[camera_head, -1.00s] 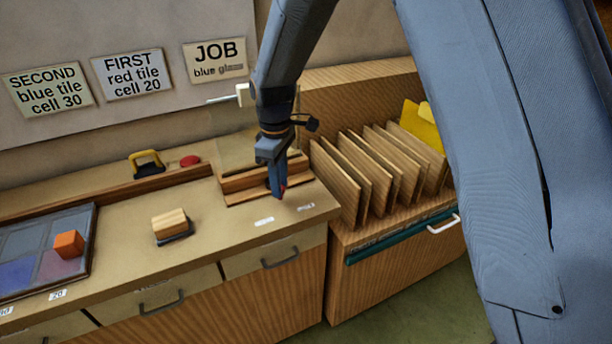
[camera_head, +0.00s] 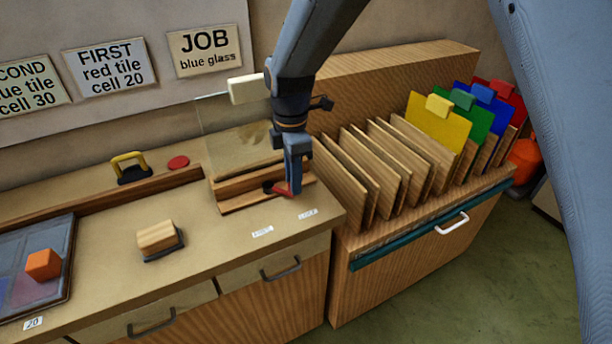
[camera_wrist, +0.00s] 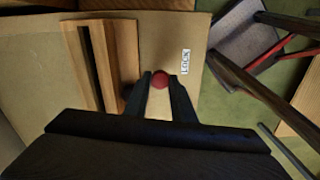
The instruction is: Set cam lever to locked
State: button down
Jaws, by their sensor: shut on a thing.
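The cam lever (camera_head: 281,189) is a small red arm with a round red end, low on the wooden fixture (camera_head: 235,203) at the bench's right end. In the wrist view its red knob (camera_wrist: 160,79) sits between my fingertips. My gripper (camera_head: 292,191) points down and is shut on the knob, hiding part of the lever. Two small white labels lie on the bench in front of the fixture, a left one (camera_head: 262,231) and a right one (camera_head: 307,213). The lever's end is nearer the right label. One label (camera_wrist: 185,62) shows beside the knob in the wrist view; its print is hard to read.
A rack (camera_head: 395,165) with wooden dividers and coloured sheets stands right of the bench. A clear pane (camera_head: 235,140) rises behind the fixture. A wooden block (camera_head: 160,236), a yellow-handled tool (camera_head: 130,165) and a tray (camera_head: 50,240) with an orange cube (camera_head: 43,265) lie to the left.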

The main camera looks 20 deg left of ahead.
jog(key=shift+w+a+r, duration=0.1)
jog(key=shift+r, duration=0.05)
jog(key=c, duration=1.5)
grip_release()
notch_tip(320, 180, up, 8)
jog(key=shift+f+b, duration=0.15)
jog(key=shift+b, duration=0.95)
